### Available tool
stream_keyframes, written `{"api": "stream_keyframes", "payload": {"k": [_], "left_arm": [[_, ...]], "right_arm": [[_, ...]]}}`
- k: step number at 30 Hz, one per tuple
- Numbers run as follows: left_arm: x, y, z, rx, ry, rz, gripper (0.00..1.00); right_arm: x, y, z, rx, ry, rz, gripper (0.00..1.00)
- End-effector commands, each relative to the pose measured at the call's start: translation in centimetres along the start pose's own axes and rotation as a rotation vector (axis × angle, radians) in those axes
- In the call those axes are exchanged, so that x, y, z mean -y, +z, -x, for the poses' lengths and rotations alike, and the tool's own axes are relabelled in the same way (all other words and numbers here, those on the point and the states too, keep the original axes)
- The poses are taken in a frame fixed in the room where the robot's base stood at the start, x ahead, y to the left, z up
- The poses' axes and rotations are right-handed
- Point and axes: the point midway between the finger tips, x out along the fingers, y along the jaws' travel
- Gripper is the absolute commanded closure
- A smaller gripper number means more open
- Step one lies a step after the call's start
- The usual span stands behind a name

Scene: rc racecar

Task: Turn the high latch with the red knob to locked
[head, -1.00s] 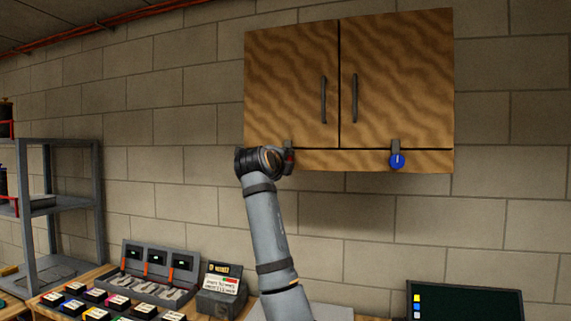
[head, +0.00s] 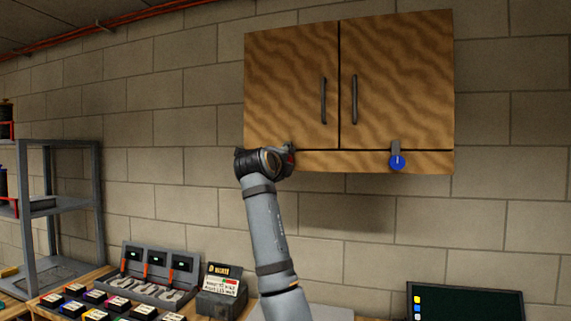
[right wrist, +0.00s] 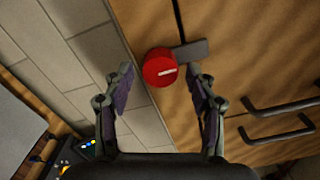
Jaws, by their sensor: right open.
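The red knob (right wrist: 160,67) is a round disc with a white mark, at the cabinet's lower edge in the right wrist view. Its grey latch tab (right wrist: 190,52) runs from the knob toward the door, roughly parallel to the door handles. My right gripper (head: 284,160) is at the cabinet's lower left in the head view. It is open, one finger on each side of the knob in the wrist view, with gaps and no visible contact. In the head view the gripper mostly hides this latch. My left gripper is out of view.
The wooden cabinet (head: 290,85) has two doors with dark handles. A second latch with a blue knob (head: 397,162) is at its lower right, tab upward. Below are a bench with small boxes, a monitor (head: 465,302) and a grey shelf (head: 68,205) at left.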

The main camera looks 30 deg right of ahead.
Motion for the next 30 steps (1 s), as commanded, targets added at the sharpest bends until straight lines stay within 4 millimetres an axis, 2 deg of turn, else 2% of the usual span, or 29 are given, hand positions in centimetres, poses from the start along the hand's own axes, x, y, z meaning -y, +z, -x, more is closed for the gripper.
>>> {"api": "stream_keyframes", "payload": {"k": [4, 12, 16, 21, 30], "left_arm": [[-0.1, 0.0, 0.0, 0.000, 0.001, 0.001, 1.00], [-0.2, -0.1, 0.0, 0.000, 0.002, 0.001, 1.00], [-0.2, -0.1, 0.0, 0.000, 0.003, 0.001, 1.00], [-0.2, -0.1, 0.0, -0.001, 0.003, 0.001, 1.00], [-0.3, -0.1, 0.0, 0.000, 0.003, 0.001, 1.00]], "right_arm": [[-0.1, 0.1, 2.1, 0.003, 0.000, -0.001, 0.43], [-0.1, 0.2, 8.6, 0.005, 0.003, -0.003, 0.43], [-0.1, 0.2, 10.7, 0.004, 0.002, -0.001, 0.43], [-0.1, 0.0, 11.8, 0.000, 0.002, 0.000, 0.43], [-0.1, 0.0, 11.8, 0.000, 0.001, 0.001, 0.43]]}}
